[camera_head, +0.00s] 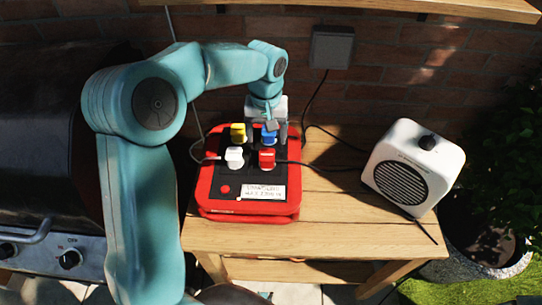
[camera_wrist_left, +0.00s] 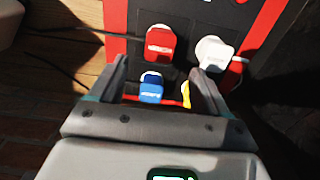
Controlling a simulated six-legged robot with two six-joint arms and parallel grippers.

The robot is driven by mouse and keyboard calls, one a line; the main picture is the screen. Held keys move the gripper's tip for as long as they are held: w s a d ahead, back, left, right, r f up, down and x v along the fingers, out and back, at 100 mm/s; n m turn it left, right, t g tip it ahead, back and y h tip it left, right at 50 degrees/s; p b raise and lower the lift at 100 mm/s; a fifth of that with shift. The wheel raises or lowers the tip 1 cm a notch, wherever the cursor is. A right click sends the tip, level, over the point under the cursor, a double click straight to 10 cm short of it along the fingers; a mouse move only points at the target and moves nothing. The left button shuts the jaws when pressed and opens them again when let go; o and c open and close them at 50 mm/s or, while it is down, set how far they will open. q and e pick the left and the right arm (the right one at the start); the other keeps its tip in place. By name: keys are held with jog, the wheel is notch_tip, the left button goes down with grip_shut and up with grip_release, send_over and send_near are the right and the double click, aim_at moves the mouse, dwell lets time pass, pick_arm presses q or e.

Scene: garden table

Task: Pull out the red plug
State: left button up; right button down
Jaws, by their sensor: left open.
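The red plug (camera_head: 267,158) sits in the front right socket of a red and black power box (camera_head: 208,200) on the wooden table. It also shows upright in the left wrist view (camera_wrist_left: 160,42), beyond the fingertips. My left gripper (camera_head: 280,132) is over the back right part of the box. In the left wrist view my left gripper (camera_wrist_left: 161,70) is open, with the blue plug (camera_wrist_left: 151,88) showing between its fingers. The red plug is just beyond the left finger's tip; I cannot tell if they touch. My right gripper is not in view.
A white plug (camera_head: 234,157) is left of the red one, with a yellow plug (camera_head: 238,132) behind it. A white radio-like box (camera_head: 414,168) stands at the right of the wooden table (camera_head: 330,235). A grill (camera_head: 40,150) is at the left and a brick wall (camera_head: 390,70) behind.

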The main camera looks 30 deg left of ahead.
aim_at(267, 154)
pick_arm(q)
jog(key=shift+w, duration=0.1)
jog(key=shift+s+d+f+b, duration=0.1)
jog(key=shift+s+f+b, duration=0.15)
jog(key=shift+s+b, duration=0.05)
jog(key=shift+f, duration=0.3)
notch_tip(267, 154, down, 7)
jog(key=b, duration=0.5)
jog(key=shift+w+b, duration=0.1)
jog(key=shift+b, duration=0.3)
jog(key=shift+f+b, duration=0.3)
jog(key=shift+f, duration=0.2)
jog(key=shift+r, duration=0.1)
